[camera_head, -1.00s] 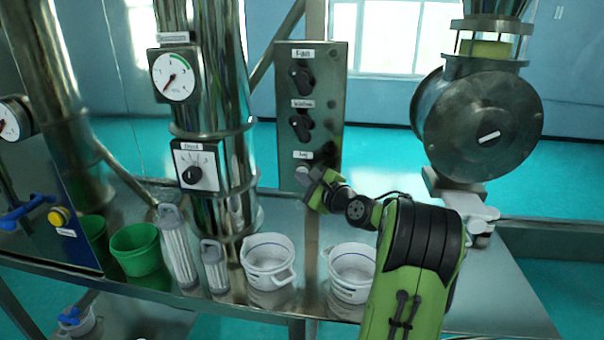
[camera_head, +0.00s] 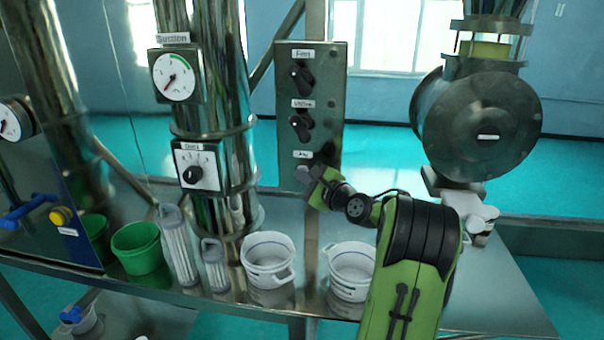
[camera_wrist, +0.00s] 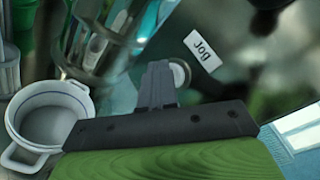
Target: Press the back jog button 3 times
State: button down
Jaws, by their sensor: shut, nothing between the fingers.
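The control panel (camera_head: 312,80) is a grey-green upright box with two dark knobs and a lower label that reads "Jog" in the wrist view (camera_wrist: 203,51). The jog button (camera_wrist: 181,73) is a small round pale button below that label, partly covered by my fingertips in the wrist view. My gripper (camera_wrist: 158,82) is shut and empty, its tips at the button's left edge in that picture; whether they touch it I cannot tell. In the head view my gripper (camera_head: 304,175) is at the panel's lower end and hides most of the button area.
A steel column (camera_head: 212,110) with gauges rises to the left. A round metal housing (camera_head: 482,125) is to the right of my arm.

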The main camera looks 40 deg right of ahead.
jog(key=shift+s+a+b, duration=0.4)
jog(key=shift+s+a, duration=0.15)
jog(key=shift+a, duration=0.15)
jog(key=shift+s+a+b, duration=0.5)
jog(key=shift+s+a, duration=0.3)
jog(key=shift+a, duration=0.2)
jog(key=shift+s+a+b, duration=0.5)
jog(key=shift+s+a, duration=0.25)
jog(key=shift+a, duration=0.25)
jog(key=w+a+f+n+g+y, duration=0.1)
jog(key=a+f+n+g+y, duration=0.15)
jog(key=a+n, duration=0.9)
jog(key=s+a+f+n+g, duration=0.1)
jog(key=s+a+n+g, duration=0.15)
jog(key=a, duration=0.45)
jog(key=s+a+f+n+g, duration=0.1)
jog(key=s+a+n+g, duration=0.2)
jog(key=a, duration=0.4)
jog(key=s+a+f+n+g, duration=0.1)
jog(key=s+a+f+n, duration=0.1)
jog(key=s+n, duration=0.3)
jog(key=s+a+f+n+g, duration=0.1)
jog(key=s+n, duration=0.4)
jog(key=s, duration=0.9)
jog(key=shift+s+a+f+n+g, duration=0.2)
jog(key=shift+a+f+n+g, duration=0.15)
jog(key=shift+f+g, duration=0.3)
